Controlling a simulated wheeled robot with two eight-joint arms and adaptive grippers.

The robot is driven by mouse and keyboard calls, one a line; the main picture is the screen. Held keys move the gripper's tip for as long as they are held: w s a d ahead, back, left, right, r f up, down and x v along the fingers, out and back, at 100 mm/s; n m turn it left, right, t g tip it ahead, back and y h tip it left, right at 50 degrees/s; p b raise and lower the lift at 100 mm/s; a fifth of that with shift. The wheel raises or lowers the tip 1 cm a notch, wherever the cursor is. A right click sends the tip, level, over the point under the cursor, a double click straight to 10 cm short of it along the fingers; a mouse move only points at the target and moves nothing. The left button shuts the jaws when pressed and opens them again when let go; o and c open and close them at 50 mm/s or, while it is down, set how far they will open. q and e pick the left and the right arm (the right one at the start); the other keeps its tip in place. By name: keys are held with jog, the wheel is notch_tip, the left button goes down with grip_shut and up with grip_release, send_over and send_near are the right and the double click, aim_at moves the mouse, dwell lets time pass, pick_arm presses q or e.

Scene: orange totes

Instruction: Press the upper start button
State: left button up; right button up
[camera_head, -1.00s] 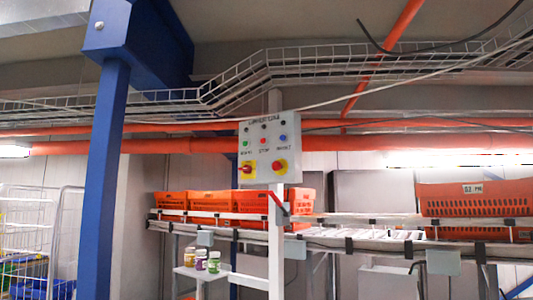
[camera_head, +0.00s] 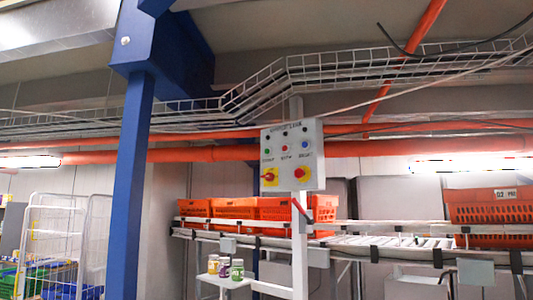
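A light grey control panel (camera_head: 293,157) is mounted on a white post (camera_head: 299,245) near the middle of the view. Below are a red and yellow rotary switch (camera_head: 269,177) and a red knob on a yellow plate (camera_head: 299,173). Neither of my grippers shows.
Orange totes (camera_head: 235,208) stand on a conveyor (camera_head: 260,240) behind the post, with another tote (camera_head: 490,207) at right. Several small jars (camera_head: 224,267) sit on a low shelf. A blue column (camera_head: 130,190) and a wire cage trolley (camera_head: 55,235) are at left.

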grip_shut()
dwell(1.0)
